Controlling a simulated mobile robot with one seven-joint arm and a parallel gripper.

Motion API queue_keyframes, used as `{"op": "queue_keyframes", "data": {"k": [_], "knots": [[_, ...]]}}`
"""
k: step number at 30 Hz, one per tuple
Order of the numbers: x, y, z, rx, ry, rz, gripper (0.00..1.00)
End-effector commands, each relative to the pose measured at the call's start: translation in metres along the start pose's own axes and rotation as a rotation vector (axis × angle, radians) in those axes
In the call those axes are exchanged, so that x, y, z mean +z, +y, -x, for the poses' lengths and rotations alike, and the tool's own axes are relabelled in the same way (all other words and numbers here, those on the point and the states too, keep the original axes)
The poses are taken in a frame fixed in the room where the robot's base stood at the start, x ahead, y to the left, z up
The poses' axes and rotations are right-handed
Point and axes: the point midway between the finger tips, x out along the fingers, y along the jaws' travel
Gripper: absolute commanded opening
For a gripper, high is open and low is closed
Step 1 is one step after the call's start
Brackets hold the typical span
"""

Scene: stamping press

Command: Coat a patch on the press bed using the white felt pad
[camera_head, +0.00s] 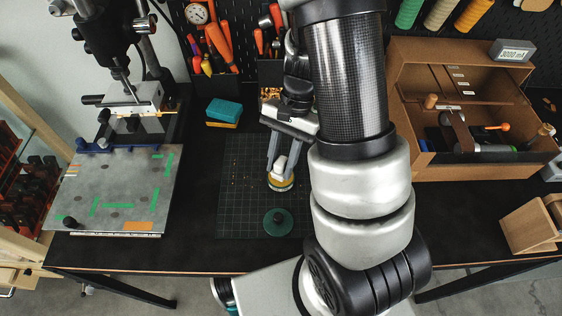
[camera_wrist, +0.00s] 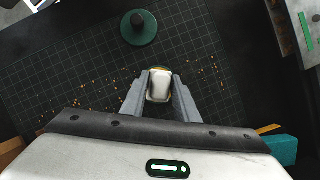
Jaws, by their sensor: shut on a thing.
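My gripper (camera_head: 279,168) is shut on the white felt pad (camera_head: 280,162), above the dark cutting mat. A small round tin with a yellowish top (camera_head: 281,184) stands directly below the pad. I cannot tell whether the pad touches what is in it. In the wrist view the pad (camera_wrist: 160,84) sits between the fingers (camera_wrist: 159,92) and hides most of the tin. The press bed (camera_head: 85,180) is a grey plate at the left, with green tape marks, dark spots and an orange patch (camera_head: 139,226) at its front edge.
A green disc with a black knob (camera_head: 278,222) lies on the mat (camera_head: 240,170) in front of the tin. A teal and yellow block (camera_head: 223,112) lies behind the mat. The press column (camera_head: 112,40) rises behind the bed. A cardboard box (camera_head: 420,160) stands at the right.

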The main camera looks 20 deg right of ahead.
Motion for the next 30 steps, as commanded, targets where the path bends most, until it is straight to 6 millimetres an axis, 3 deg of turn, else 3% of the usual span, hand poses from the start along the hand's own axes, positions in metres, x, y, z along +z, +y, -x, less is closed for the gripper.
{"op": "queue_keyframes", "data": {"k": [30], "knots": [[-0.004,0.0,-0.0095,0.0,0.0,0.0,0.1]]}}
